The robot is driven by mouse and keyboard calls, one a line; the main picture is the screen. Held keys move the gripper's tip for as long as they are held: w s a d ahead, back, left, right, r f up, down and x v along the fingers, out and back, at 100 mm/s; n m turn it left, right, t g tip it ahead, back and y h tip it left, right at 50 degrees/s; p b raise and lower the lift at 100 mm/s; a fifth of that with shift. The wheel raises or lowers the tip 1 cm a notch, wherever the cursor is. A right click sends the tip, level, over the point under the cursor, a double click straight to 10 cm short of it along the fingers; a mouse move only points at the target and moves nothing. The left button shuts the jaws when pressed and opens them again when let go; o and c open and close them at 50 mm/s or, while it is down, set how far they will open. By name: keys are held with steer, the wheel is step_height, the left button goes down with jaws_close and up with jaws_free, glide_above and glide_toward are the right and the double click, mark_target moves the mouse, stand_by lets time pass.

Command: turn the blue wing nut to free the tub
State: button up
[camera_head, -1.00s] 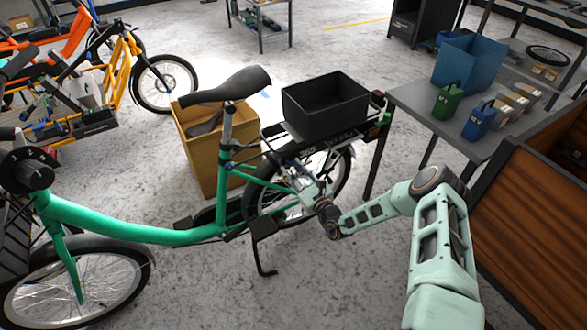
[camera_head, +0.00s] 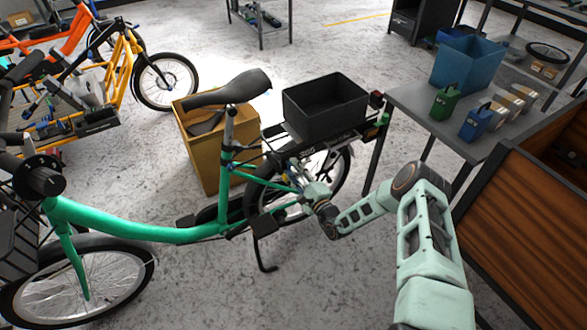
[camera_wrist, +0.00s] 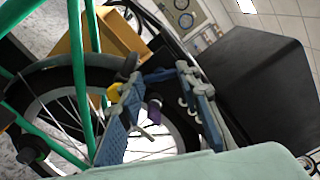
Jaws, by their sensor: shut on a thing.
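The black tub (camera_head: 325,108) sits upright on the rear rack of the green cargo bike (camera_head: 130,232). In the head view my gripper (camera_head: 298,177) is at the side of the rear wheel, just below the rack and tub. In the wrist view the two fingers of my gripper (camera_wrist: 160,76) point at the underside of the rack, with a small blue part (camera_wrist: 158,75) between their tips, which seems to be the wing nut. My gripper is shut on it. The fingers hide much of it, and its angle cannot be told. The tub also shows as a dark block in the wrist view (camera_wrist: 262,85).
The rear wheel (camera_wrist: 60,105) and green frame tubes are close beside my fingers. A cardboard box (camera_head: 205,160) stands behind the bike. A grey table (camera_head: 415,105) with a blue bin (camera_head: 467,65) and small containers is at right, near a wooden cargo box (camera_head: 530,215).

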steer(key=n+p, duration=0.1)
steer(key=n, duration=0.4)
stand_by(0.6)
steer(key=o, duration=1.2)
steer(key=shift+c, duration=0.2)
steer(key=shift+d, duration=0.1)
steer(key=v, duration=1.2)
